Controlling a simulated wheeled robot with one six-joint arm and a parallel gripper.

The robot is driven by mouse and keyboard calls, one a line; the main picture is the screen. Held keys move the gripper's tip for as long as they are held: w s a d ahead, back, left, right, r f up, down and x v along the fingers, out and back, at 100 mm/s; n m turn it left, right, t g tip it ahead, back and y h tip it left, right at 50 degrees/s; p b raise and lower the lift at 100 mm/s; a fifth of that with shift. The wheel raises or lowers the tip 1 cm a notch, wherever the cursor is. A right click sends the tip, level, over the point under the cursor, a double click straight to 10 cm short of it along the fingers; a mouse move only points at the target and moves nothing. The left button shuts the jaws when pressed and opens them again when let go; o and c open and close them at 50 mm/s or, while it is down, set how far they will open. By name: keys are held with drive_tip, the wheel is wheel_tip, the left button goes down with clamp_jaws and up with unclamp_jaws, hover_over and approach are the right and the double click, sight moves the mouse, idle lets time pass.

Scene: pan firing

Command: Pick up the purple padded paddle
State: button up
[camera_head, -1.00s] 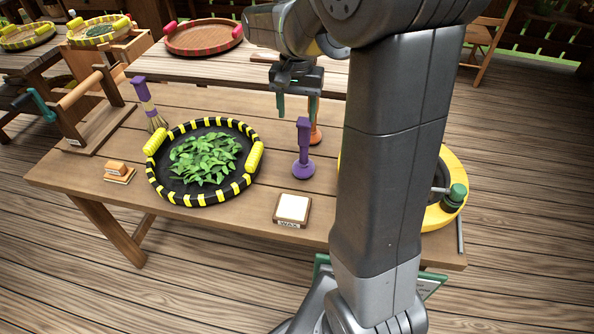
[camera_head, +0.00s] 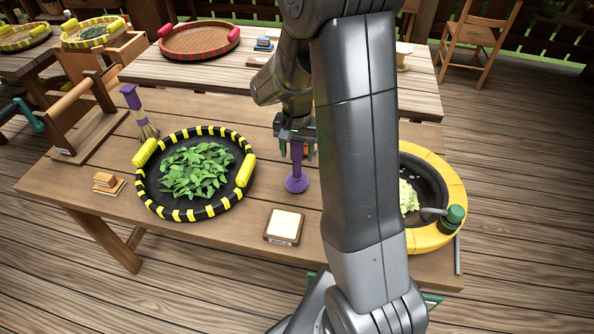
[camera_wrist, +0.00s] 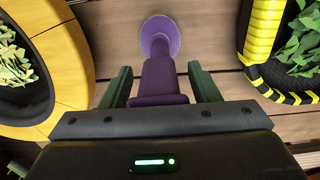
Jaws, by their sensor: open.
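The purple padded paddle (camera_head: 297,180) stands upright on the wooden table, right of the black and yellow pan of green leaves. Its round padded foot is down on the table and its handle points up. My gripper (camera_head: 296,149) is low over its upper handle, and the fingers are open on either side of it. In the wrist view the paddle's handle (camera_wrist: 159,78) lies between the two green fingers of my gripper (camera_wrist: 160,84), with a gap showing on each side. Its round foot shows beyond the fingertips.
The leaf pan (camera_head: 228,203) is to the left and a yellow-rimmed pan (camera_head: 452,178) to the right, partly behind my arm. A wax block (camera_head: 284,225) lies in front. A purple-handled brush (camera_head: 133,100) stands behind the leaf pan.

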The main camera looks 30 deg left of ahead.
drive_tip(key=shift+f, duration=0.1)
drive_tip(key=shift+c, duration=0.3)
clamp_jaws()
wheel_tip(320, 180, up, 10)
drive_tip(key=shift+r+b, duration=0.1)
drive_tip(key=shift+b, duration=0.35)
drive_tip(key=shift+c, duration=1.9)
unclamp_jaws()
clamp_jaws()
drive_tip(key=shift+w, duration=0.1)
